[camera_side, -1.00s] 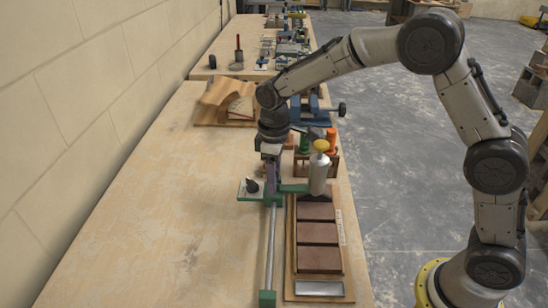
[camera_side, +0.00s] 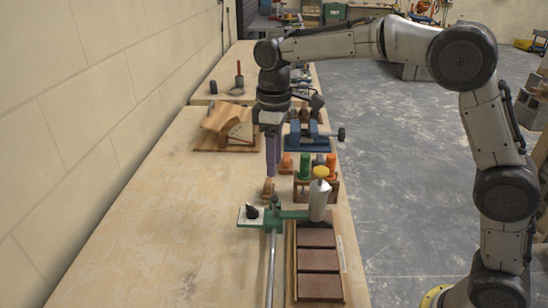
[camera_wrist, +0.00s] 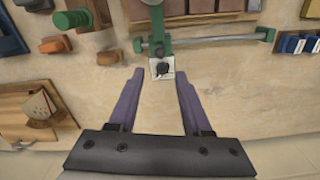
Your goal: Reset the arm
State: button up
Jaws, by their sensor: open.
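My gripper (camera_side: 272,172) is raised above the workbench, pointing down, with nothing between its fingers. In the wrist view its two purple fingers (camera_wrist: 159,76) are spread apart. A green bar clamp (camera_side: 274,214) with a long metal rail lies on the bench below. Its pale end plate with a dark knob (camera_wrist: 162,68) shows just beyond the fingertips in the wrist view. The gripper and clamp look apart.
Brown blocks (camera_side: 318,236) lie in a wooden tray on the right. A rack of coloured handles (camera_side: 317,184), a blue vise (camera_side: 308,141) and a wooden holder (camera_side: 226,124) stand behind. The left bench is clear.

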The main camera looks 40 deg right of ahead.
jog(key=shift+d+r, duration=0.1)
jog(key=s+d+r+m+t, duration=0.1)
jog(key=s+d+r+t, duration=0.15)
jog(key=s+r, duration=0.35)
jog(key=s+d+r+m+t, duration=0.1)
jog(key=s+d+r, duration=0.35)
jog(key=s, duration=0.45)
jog(key=s+d+f+m+t, duration=0.2)
jog(key=s+f+m, duration=0.2)
jog(key=s+f, duration=0.6)
jog(key=s, duration=0.3)
jog(key=shift+s+m, duration=0.2)
jog(key=shift+m, duration=0.2)
jog(key=shift+r, duration=0.1)
